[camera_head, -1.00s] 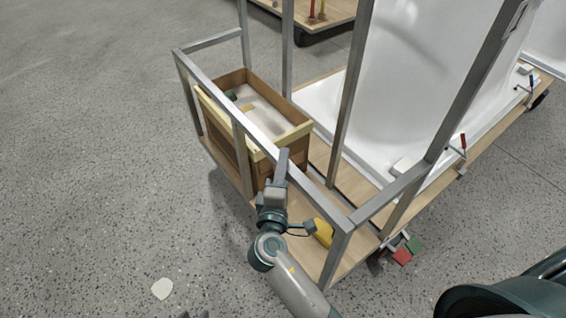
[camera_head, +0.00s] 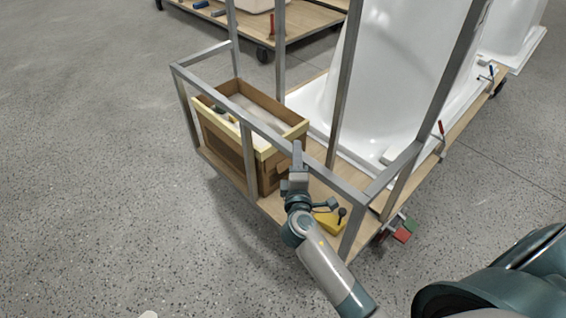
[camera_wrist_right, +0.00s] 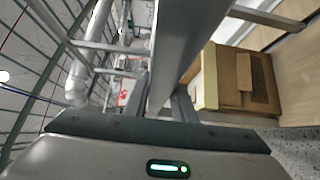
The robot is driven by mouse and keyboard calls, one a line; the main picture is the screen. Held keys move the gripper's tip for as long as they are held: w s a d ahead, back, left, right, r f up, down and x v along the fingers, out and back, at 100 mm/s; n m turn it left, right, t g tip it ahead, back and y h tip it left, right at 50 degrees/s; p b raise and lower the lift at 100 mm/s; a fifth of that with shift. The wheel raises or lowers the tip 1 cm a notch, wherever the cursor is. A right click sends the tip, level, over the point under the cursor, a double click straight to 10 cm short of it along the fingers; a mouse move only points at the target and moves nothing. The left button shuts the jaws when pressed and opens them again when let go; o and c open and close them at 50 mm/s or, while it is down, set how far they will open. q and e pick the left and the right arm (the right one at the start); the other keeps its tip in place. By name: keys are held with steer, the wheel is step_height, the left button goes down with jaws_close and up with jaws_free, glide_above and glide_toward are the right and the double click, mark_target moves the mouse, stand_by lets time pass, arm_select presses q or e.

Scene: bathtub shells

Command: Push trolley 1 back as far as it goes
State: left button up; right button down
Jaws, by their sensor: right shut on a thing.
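The trolley (camera_head: 358,207) has a wooden deck and a grey metal frame, and carries a white bathtub shell (camera_head: 398,80). No number is readable on it. In the right wrist view the fingers (camera_wrist_right: 170,100) are on both sides of this grey bar (camera_wrist_right: 183,45). A cardboard box (camera_head: 222,148) stands on the deck behind the rail; it also shows in the right wrist view (camera_wrist_right: 222,75).
Another wooden trolley (camera_head: 312,22) stands beyond the far left end. A further white shell (camera_head: 512,35) is at the upper right. Red (camera_head: 401,236) and green (camera_head: 409,224) pedals sit low at the near corner. The floor at left is clear.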

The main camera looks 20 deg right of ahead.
arm_select(q)
steer(key=shift+s+a, duration=0.2)
steer(key=shift+a, duration=0.25)
arm_select(e)
steer(key=w+d, duration=0.3)
steer(key=d, duration=0.6)
steer(key=shift+w+d, duration=0.2)
steer(key=shift+r, duration=0.1)
steer(key=c, duration=1.8)
jaws_free()
steer(key=o, duration=0.3)
steer(key=shift+d, duration=0.1)
arm_select(q)
steer(key=shift+d, duration=0.1)
